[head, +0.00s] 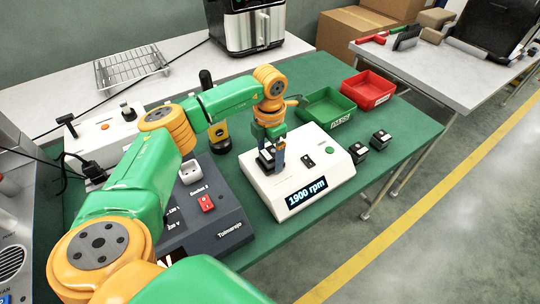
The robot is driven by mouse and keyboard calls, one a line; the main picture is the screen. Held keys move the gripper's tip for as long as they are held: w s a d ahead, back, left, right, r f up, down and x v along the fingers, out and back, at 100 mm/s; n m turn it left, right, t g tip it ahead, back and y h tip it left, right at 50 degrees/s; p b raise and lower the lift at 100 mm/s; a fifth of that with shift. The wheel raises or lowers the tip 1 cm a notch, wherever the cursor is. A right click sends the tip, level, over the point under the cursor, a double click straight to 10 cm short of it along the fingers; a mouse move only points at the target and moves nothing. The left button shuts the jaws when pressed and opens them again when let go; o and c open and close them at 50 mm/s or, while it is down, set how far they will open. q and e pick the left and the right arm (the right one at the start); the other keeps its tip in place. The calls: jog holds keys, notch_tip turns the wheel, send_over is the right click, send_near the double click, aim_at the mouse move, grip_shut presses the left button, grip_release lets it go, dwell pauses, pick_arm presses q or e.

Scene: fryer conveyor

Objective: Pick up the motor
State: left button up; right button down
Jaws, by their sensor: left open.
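A small dark motor (266,158) sits on top of the white tester (312,185), whose display reads 1900 rpm. My left gripper (273,155) is over the tester, pointing down, with its fingers at this motor. It is open, and the fingers partly hide the motor; whether they touch it I cannot tell. Two more dark motor-like blocks, a nearer one (357,152) and a farther one (380,139), stand on the green bench mat to the right of the tester. My right gripper does not show.
A green PASS bin (328,121) and a red bin (384,101) stand behind the tester. A dark power unit (222,224) with a red switch lies left of the tester. A yellow-and-black tool (219,133) stands behind the left forearm. The green mat's (408,128) right end is clear.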

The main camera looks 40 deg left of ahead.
pick_arm(q)
jog(key=shift+d, duration=0.15)
jog(key=c, duration=0.5)
grip_shut()
